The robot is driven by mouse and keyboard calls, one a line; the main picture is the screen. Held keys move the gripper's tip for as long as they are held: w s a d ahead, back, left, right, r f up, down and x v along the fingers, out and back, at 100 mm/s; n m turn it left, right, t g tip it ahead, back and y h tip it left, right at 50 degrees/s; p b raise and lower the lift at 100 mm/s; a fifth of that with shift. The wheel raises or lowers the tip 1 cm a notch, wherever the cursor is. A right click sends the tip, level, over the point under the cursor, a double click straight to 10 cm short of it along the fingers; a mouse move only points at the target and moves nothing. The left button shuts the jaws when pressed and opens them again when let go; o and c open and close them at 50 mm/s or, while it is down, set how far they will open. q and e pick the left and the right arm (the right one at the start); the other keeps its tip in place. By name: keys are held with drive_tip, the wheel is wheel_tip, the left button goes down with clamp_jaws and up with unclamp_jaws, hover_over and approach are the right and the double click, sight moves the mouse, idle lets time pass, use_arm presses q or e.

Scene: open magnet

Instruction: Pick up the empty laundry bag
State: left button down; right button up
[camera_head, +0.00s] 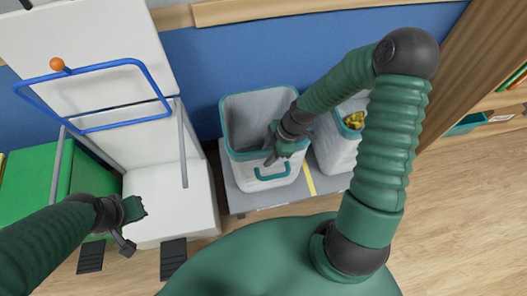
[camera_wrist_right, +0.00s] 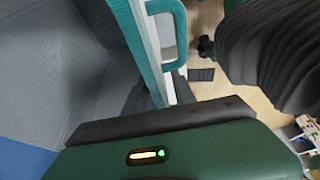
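The empty laundry bag (camera_head: 236,130) is a pale, box-shaped bag with a teal rim, a teal front handle and a bare grey inside. It stands upright on a grey platform. My right gripper (camera_head: 271,152) is at its front rim. In the right wrist view, the bag's wall (camera_wrist_right: 150,48) runs between the two dark fingers (camera_wrist_right: 163,96), one inside the bag and one outside by the handle. The fingers look apart, with no clear grip on the wall. My left gripper (camera_head: 131,227) is open and empty in front of the white chair-like unit.
A second bag (camera_head: 336,150) with yellow contents stands just right of the empty one. The grey platform (camera_head: 240,200) has a yellow stripe between them. A white unit (camera_head: 150,180) with a blue bar (camera_head: 95,68) stands left. Wooden floor is clear at right.

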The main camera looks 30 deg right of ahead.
drive_tip(key=shift+d+f, duration=0.3)
drive_tip(key=shift+f, duration=0.05)
drive_tip(key=shift+a, duration=0.1)
drive_tip(key=shift+c, duration=0.3)
drive_tip(key=shift+c, duration=1.1)
clamp_jaws()
drive_tip(key=shift+w, duration=0.1)
